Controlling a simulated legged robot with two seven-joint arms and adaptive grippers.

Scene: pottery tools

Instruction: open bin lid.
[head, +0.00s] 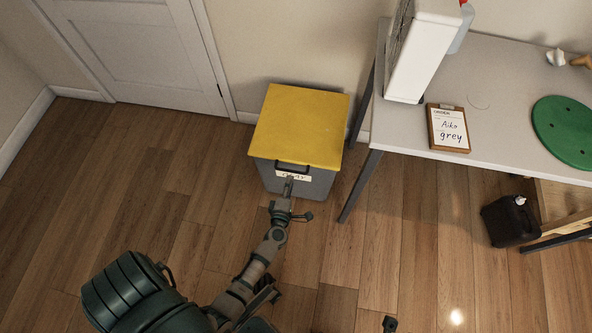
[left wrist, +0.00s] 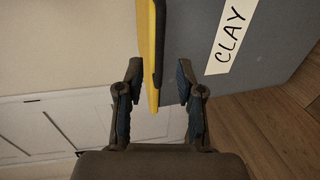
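The grey bin (head: 318,184) stands on the floor against the wall, with its yellow lid (head: 300,125) lying shut on top. A dark handle (head: 293,166) sits at the lid's front edge, above a white label that reads CLAY in the left wrist view (left wrist: 230,37). My left gripper (head: 289,186) is at the bin's front, just below the handle. In the left wrist view the fingers (left wrist: 158,85) are apart, with the yellow lid edge (left wrist: 152,95) between them. I cannot tell whether they touch it. A small dark tip at the head view's bottom edge may be my right gripper (head: 390,324).
A grey table (head: 395,135) stands right of the bin, its leg close by. A black jug (head: 510,221) is on the right. The floor left of the bin is clear.

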